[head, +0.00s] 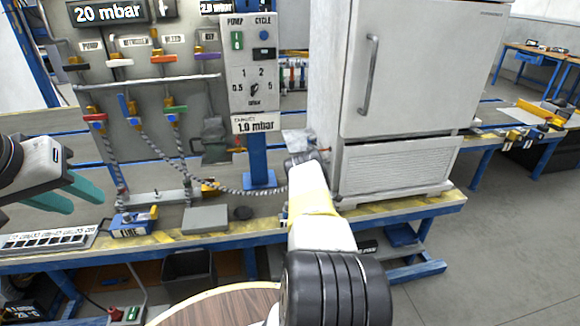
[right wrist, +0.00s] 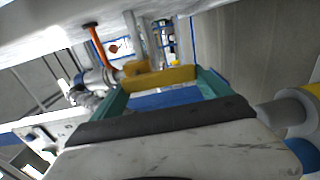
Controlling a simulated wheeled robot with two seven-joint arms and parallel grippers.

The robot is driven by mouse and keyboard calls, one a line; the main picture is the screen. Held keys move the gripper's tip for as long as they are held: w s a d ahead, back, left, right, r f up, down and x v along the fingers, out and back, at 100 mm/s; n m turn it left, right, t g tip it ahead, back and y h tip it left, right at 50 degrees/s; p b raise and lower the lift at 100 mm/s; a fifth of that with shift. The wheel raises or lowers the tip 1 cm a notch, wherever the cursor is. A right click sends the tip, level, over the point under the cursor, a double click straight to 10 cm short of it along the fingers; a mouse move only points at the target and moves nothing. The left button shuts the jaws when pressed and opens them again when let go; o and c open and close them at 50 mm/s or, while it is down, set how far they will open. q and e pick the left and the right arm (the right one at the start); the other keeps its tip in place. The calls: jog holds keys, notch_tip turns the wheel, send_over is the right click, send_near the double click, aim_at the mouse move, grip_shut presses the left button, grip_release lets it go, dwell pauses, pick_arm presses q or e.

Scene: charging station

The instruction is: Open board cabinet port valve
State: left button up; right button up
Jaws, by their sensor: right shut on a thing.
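The white cabinet (head: 420,70) stands on the bench, door closed, right of the grey valve board (head: 150,110). My right arm reaches to the cabinet's lower left side in the head view; its own forearm hides the fingers there. In the right wrist view my right gripper (right wrist: 163,84) has its teal fingers at both ends of a yellow valve handle (right wrist: 158,76), shut on it. Metal fittings and a braided hose (right wrist: 88,82) are beside the handle. How far the valve is turned, I cannot tell. My left gripper (head: 68,192) is open and empty, left of the board.
The board carries several coloured valve handles and a control box (head: 252,75) reading 1.0 mbar. A braided hose (head: 215,188) runs along the bench toward the cabinet. A LINE box (head: 130,228) and a grey block (head: 206,219) sit on the bench. A round wooden stool (head: 215,308) is in front.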

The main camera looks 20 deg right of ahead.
jog(key=shift+s+f, duration=0.1)
jog(key=shift+f, duration=0.05)
dwell(0.3)
jog(key=o, duration=1.9)
jog(key=v, duration=0.7)
jog(key=shift+s, duration=0.35)
